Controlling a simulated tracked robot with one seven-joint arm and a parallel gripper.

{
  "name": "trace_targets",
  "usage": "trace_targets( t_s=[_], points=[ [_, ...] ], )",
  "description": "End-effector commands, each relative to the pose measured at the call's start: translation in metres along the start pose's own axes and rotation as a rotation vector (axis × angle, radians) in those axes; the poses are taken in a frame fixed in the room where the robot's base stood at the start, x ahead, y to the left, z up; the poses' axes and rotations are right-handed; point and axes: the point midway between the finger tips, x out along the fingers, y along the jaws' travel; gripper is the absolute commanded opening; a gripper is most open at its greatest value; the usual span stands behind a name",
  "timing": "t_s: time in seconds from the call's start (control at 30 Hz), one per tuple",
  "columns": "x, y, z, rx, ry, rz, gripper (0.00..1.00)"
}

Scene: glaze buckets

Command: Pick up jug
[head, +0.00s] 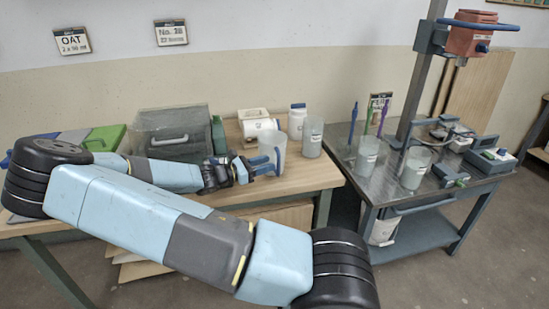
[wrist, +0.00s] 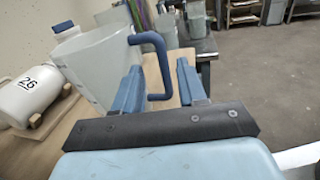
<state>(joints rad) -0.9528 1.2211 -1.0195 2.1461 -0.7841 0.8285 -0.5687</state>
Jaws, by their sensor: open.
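The jug (wrist: 100,65) is a translucent pale vessel with a blue handle (wrist: 150,40), just ahead of my gripper in the wrist view. My gripper (wrist: 158,78) is open, its two blue fingers on either side of the lower handle. I see no clear contact between fingers and handle. In the head view the jug (head: 274,145) stands upright near the wooden table's right end. My gripper (head: 262,167) reaches it from the left, and its fingertips partly overlap the jug there.
A white canister (wrist: 30,95) marked 26 lies on a wooden stand left of the jug. A white bottle (head: 297,120) with a blue lid and a translucent cup (head: 312,138) stand behind and right. A metal table (head: 345,165) with cups and a drill stand is at right.

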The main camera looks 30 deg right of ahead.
Motion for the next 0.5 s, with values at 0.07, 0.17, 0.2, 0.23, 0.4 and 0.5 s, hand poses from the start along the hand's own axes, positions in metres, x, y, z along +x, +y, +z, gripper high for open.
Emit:
trace_targets(
  t_s=[0.07, 0.17, 0.2, 0.23, 0.4, 0.5],
  points=[
    [0.004, 0.000, 0.000, 0.000, 0.000, -0.001, 0.41],
    [0.010, -0.001, 0.001, 0.000, -0.001, -0.002, 0.41],
    [0.015, -0.002, 0.002, 0.000, -0.002, -0.003, 0.41],
    [0.019, -0.003, 0.002, 0.000, -0.001, -0.003, 0.41],
    [0.042, -0.004, 0.004, 0.001, -0.001, -0.002, 0.41],
    [0.051, -0.004, 0.004, 0.001, -0.001, -0.001, 0.41]
  ],
)
